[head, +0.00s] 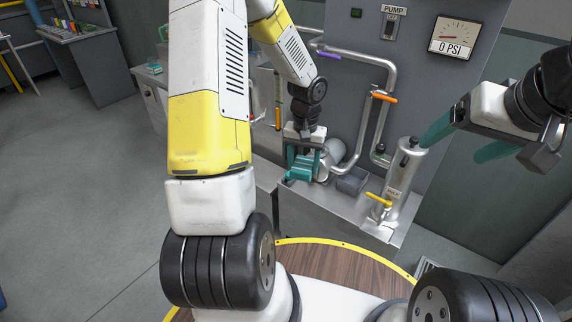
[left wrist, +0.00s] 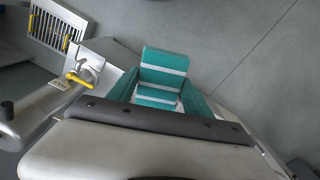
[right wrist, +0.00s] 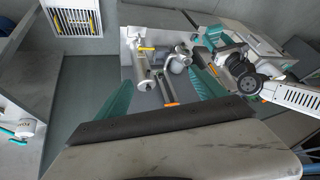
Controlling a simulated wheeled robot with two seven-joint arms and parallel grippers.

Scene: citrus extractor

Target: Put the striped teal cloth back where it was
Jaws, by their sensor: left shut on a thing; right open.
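The striped teal cloth (left wrist: 164,70) is folded, with pale stripes across it. My left gripper (left wrist: 158,98) is shut on it, with a teal finger on either side. In the head view, my left gripper (head: 303,160) hangs over the metal bench (head: 340,208), left of the grey open box. The cloth shows there only as a small teal shape among the teal fingers; I cannot tell whether it touches anything below. My right gripper (head: 466,142) is open and empty, raised at the right; its spread fingers also show in the right wrist view (right wrist: 155,95).
A steel cylinder (head: 402,185) with a yellow handle (head: 378,200) stands at the bench's right end. The grey box (head: 352,181) sits beside it. Pipes with an orange lever (head: 384,97) and a purple lever (head: 327,55) run up the panel. The gauge (head: 452,36) reads 0 PSI.

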